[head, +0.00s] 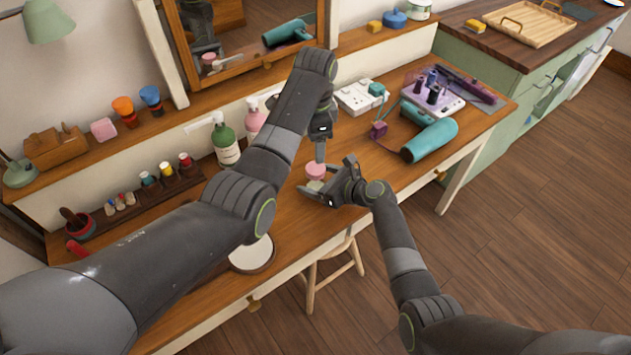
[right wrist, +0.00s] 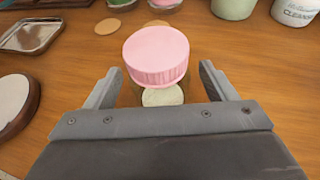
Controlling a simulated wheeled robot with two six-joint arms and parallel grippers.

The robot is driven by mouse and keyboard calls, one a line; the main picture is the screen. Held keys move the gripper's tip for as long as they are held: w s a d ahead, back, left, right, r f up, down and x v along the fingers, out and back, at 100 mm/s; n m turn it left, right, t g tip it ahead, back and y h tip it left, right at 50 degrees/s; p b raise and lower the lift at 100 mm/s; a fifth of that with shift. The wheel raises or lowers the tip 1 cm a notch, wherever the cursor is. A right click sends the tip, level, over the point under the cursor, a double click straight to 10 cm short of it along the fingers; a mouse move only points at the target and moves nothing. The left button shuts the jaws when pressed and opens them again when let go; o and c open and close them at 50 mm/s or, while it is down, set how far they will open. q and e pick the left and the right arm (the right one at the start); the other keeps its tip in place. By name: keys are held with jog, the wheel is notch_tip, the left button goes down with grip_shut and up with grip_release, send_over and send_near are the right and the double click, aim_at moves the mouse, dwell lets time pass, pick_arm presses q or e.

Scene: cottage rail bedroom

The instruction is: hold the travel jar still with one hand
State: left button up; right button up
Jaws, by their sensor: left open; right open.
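The travel jar has a pink ribbed lid (right wrist: 157,52) over a pale body (right wrist: 162,96) and stands upright on the wooden table. In the head view the jar's pink lid (head: 316,170) shows between my two grippers. My right gripper (right wrist: 160,82) is open, with a finger on either side of the jar and a visible gap at each side. It also shows low beside the jar in the head view (head: 324,190). My left gripper (head: 320,152) is above the jar, pointing down. Its fingertips are close over the lid; whether they touch it I cannot tell.
A green pump bottle (head: 225,142) and a pink bottle (head: 253,120) stand behind. A teal hair dryer (head: 432,139) lies to the right. A round mirror (head: 252,255) lies near the front edge. A stool (head: 335,268) stands below the table.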

aim_at(316, 168)
grip_shut()
pick_arm(q)
jog(key=m, duration=1.3)
jog(key=shift+m, duration=0.3)
jog(key=m, duration=0.4)
jog(key=shift+f, duration=4)
jog(key=shift+c, duration=0.2)
